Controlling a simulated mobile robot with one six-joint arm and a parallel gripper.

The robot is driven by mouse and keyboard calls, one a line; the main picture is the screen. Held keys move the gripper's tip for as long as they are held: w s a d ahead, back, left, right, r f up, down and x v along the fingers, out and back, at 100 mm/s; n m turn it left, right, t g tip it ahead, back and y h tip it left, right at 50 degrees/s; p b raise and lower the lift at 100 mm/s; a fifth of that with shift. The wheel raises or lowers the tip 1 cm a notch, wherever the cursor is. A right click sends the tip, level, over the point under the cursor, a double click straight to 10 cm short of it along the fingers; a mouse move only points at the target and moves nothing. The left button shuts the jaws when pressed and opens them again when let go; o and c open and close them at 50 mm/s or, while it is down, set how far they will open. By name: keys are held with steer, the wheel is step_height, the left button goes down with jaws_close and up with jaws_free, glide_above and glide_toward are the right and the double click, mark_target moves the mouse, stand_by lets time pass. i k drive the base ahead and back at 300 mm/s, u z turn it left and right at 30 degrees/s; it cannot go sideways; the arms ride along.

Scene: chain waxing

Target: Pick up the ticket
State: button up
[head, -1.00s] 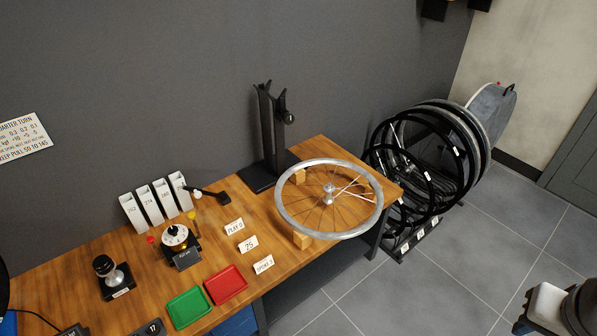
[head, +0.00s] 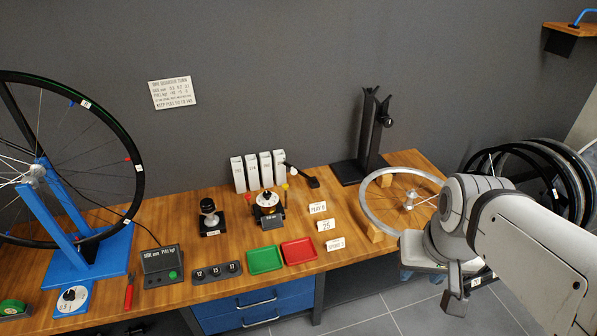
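No object in view is clearly marked as the ticket. Three small white cards stand on the bench: one reading something like "PLAY 0" (head: 317,208), one reading "25" (head: 326,225) and one that seems to read "SPOKE 3" (head: 335,244). My gripper (head: 455,300) is at the lower right, in front of the bench's right end and right of the cards. It points down, apart from the cards. I see only part of its fingers from the side, so its opening is not clear. Nothing shows held in it.
A silver wheel (head: 378,212) lies on wooden blocks right of the cards, partly hidden by my arm. A green tray (head: 264,260) and a red tray (head: 299,251) are left of them. A black stand (head: 369,140) rises behind. A blue truing stand (head: 92,250) holds a large wheel at left.

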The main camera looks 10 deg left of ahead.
mark_target(325, 225)
steer(key=u, duration=0.75)
steer(key=i, duration=1)
